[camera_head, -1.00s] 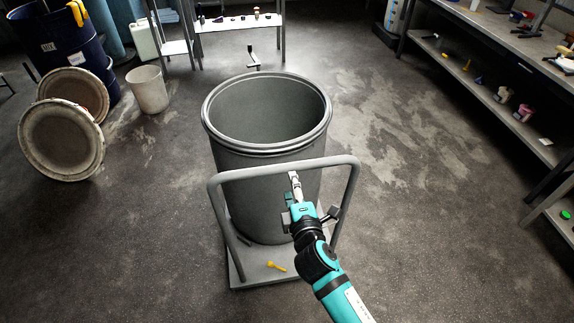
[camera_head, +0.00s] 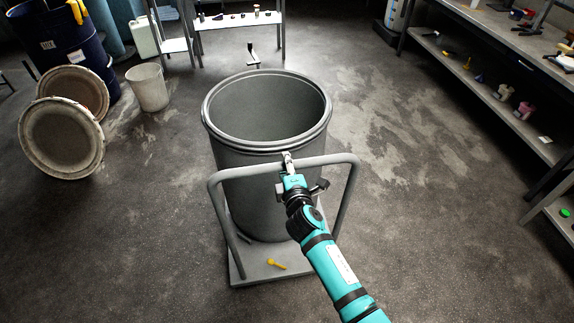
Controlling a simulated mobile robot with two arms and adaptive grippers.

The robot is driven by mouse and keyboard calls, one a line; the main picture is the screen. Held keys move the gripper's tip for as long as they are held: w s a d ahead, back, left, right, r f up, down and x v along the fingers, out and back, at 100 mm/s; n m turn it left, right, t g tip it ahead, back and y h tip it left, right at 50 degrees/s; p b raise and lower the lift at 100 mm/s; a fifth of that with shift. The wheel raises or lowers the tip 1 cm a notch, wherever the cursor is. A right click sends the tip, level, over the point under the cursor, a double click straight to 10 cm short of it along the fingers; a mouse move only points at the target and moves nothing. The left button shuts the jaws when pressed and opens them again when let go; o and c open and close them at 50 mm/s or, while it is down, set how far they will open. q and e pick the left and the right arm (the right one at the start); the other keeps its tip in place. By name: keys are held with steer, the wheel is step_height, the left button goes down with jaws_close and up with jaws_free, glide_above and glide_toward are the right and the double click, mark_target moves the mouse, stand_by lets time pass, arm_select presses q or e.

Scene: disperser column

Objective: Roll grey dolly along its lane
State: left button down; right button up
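The grey dolly (camera_head: 243,270) stands on the floor in the middle of the view, with a flat deck and an upright tubular handle (camera_head: 216,207) on its near side. A large open grey drum (camera_head: 240,185) stands on the deck, and it looks empty. My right gripper (camera_head: 287,157) is at the middle of the handle's top bar, its fingers reaching up over the bar in front of the drum. Whether the fingers are closed on the bar cannot be told. My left gripper is not in view.
A yellow tool (camera_head: 277,265) lies on the deck's near edge. Two round lids (camera_head: 60,137), a white bucket (camera_head: 149,90) and a blue drum (camera_head: 62,42) stand at left. Shelving (camera_head: 500,100) lines the right. Floor beside the dolly is clear.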

jaws_close()
steer(key=shift+f, duration=0.1)
